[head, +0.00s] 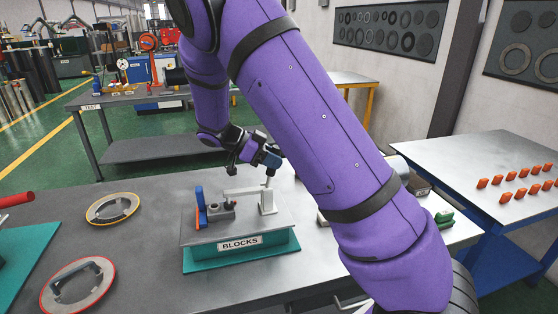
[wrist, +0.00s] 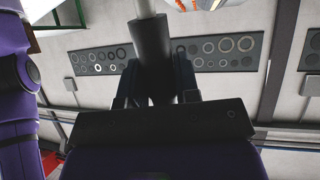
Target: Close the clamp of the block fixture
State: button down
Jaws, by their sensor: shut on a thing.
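The block fixture (head: 240,244) stands on the table in the head view, with a teal base, a grey top plate and a BLOCKS label. A grey block (head: 221,213) sits on it beside a blue upright (head: 200,205) and an orange piece. The clamp (head: 267,202) is a pale post at the plate's right, with its arm lying about level and reaching left toward the block; whether it touches the block I cannot tell. My gripper (head: 268,160) is above the post, shut on the clamp's handle. In the wrist view the dark handle grip (wrist: 151,55) stands between the fingers, with a pale rod beyond.
Two ring-shaped plates, one yellow-rimmed (head: 112,209) and one red-rimmed (head: 78,285), lie left of the fixture. A teal board (head: 22,262) and a red rod (head: 17,198) are at the far left. A green item (head: 444,217) is at the right. A side table (head: 480,165) holds several orange pieces.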

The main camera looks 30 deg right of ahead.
jog(key=shift+w+a+r+h, duration=0.1)
jog(key=shift+w+a+h, duration=0.05)
jog(key=shift+a+h, duration=0.15)
dwell(0.4)
jog(key=c, duration=0.8)
grip_release()
jog(key=shift+a, duration=0.1)
jog(key=shift+c, duration=0.2)
jog(key=v, duration=1.1)
jog(key=shift+w, duration=0.1)
